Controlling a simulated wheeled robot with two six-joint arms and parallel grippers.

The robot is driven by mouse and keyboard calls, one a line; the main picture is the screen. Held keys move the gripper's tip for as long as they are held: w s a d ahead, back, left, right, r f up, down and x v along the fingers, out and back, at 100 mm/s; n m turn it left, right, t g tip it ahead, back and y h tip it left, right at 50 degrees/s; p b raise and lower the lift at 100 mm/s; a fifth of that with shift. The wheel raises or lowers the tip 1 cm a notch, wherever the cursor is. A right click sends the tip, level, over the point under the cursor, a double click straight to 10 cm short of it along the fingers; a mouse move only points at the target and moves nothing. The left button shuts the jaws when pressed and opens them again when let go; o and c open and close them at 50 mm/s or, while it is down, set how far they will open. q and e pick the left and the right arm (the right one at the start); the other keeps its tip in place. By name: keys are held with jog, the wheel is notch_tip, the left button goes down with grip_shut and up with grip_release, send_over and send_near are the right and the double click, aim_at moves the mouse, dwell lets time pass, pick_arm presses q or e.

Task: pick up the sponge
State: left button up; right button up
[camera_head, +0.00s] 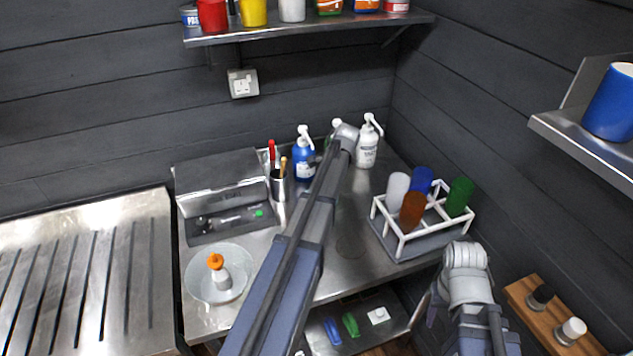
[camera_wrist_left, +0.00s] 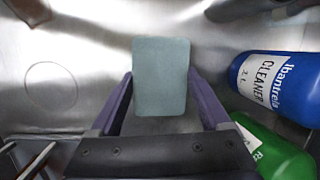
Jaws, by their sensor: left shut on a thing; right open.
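The sponge (camera_wrist_left: 160,77) is a grey-green rounded block in the left wrist view, over the steel counter. My left gripper (camera_wrist_left: 160,100) is shut on it, with one dark purple finger against each side. I cannot tell whether the sponge touches the counter. In the head view my left arm reaches to the back of the counter by the bottles, and it hides the left gripper and the sponge. My right gripper (camera_head: 490,335) is low at the right in the head view, away from the counter things, open and empty.
The blue cleaner bottle (camera_wrist_left: 275,82) and green bottle (camera_wrist_left: 268,150) stand close right of the left gripper. A white pump bottle (camera_head: 367,145) is at the back. A white rack (camera_head: 403,243) holds several tumblers.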

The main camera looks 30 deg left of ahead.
pick_arm(q)
jog(key=s+d, duration=0.3)
jog(key=d, duration=0.1)
jog(key=s+d, duration=0.4)
jog(key=shift+w, duration=0.1)
